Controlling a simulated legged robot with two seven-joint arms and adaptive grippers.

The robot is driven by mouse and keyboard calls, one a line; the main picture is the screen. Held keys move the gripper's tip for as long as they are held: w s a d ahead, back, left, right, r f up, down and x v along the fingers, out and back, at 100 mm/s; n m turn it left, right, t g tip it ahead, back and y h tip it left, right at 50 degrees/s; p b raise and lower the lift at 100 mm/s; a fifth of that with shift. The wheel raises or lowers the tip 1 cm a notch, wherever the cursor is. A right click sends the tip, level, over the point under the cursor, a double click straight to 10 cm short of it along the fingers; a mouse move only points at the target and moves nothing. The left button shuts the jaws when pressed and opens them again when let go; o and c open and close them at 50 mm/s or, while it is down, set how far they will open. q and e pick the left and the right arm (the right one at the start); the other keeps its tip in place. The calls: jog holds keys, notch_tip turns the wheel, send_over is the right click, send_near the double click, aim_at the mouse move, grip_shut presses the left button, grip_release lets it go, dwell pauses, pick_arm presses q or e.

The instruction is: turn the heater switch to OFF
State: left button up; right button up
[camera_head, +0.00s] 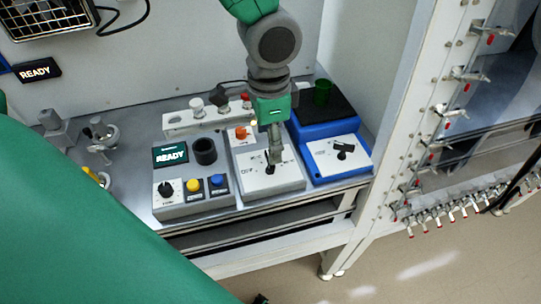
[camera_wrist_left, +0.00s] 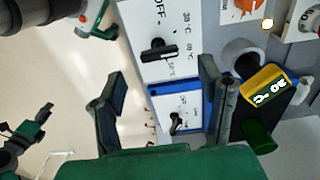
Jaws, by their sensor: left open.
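The heater box (camera_head: 283,185) is a pale box with a black switch (camera_head: 269,168) and an OFF mark on its left. In the left wrist view the switch (camera_wrist_left: 158,50) is a black bar knob on a white panel marked OFF, 30 °C and 60 °C. I cannot tell for sure which mark it points to. My left gripper (camera_head: 275,156) is above the heater box, pointing down, close over the switch and partly covering it. Its two fingers (camera_wrist_left: 165,88) are apart with nothing between them. Probably my right gripper (camera_wrist_left: 35,140) shows at the left wrist view's edge, its jaws unclear.
A box with a READY screen (camera_head: 170,154) and buttons is on the left. A white frame post (camera_head: 404,110) stands right of the bench.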

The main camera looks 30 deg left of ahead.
pick_arm(q)
notch_tip(320, 180, down, 5)
jog(key=shift+f, duration=0.1)
dwell(0.3)
jog(key=c, duration=1.2)
